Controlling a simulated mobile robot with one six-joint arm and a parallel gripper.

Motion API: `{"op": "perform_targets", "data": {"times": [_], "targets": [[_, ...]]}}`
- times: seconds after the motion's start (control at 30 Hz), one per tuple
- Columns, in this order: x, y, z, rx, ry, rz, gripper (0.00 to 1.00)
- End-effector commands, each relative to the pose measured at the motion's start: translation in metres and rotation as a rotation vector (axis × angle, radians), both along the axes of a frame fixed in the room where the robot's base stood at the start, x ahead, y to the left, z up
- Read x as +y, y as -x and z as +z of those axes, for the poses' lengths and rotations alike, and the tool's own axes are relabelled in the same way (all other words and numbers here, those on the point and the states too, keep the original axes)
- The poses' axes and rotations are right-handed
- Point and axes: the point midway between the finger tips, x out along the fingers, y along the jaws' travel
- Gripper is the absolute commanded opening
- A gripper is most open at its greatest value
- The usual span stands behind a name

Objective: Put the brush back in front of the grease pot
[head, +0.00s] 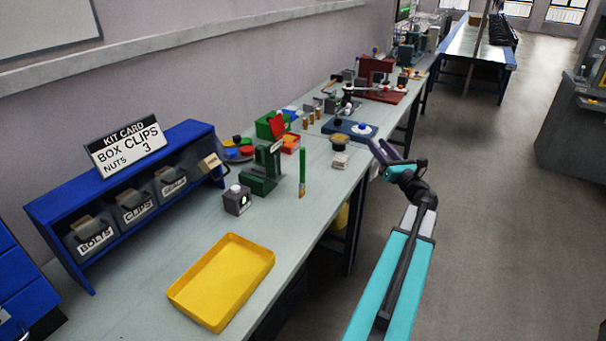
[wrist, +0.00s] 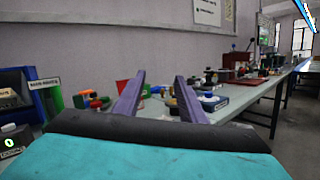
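A slim green-handled item with a tan end, which looks like the brush (head: 302,174), is on the bench just right of a dark green press. A small dark round pot with a yellowish top, which looks like the grease pot (head: 340,138), stands near the bench's right edge. A small pale block or card (head: 340,161) is in front of it. My gripper (head: 376,142) is beside the pot, to its right, near the bench edge. In the wrist view my gripper (wrist: 160,80) has its two purple fingers apart with nothing held between them.
A yellow tray (head: 222,283) lies at the bench's near end, and a blue bin rack (head: 130,205) stands along the wall. The green press (head: 262,172) and small grey box (head: 237,200) stand between. A blue-based fixture (head: 350,130) is behind the pot. The floor at right is clear.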

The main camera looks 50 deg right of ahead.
Motion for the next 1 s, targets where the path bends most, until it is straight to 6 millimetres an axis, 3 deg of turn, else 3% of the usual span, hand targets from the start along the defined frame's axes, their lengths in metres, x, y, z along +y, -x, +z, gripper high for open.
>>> {"op": "perform_targets", "data": {"times": [0.23, 0.47, 0.7, 1.0], "targets": [[-0.062, 0.042, 0.014, -0.170, -0.173, -0.250, 0.38], [-0.107, 0.088, 0.006, -0.326, -0.378, -0.458, 0.38], [-0.137, 0.132, -0.027, -0.480, -0.637, -0.637, 0.38], [-0.145, 0.162, -0.092, -0.640, -1.020, -0.795, 0.38]]}}
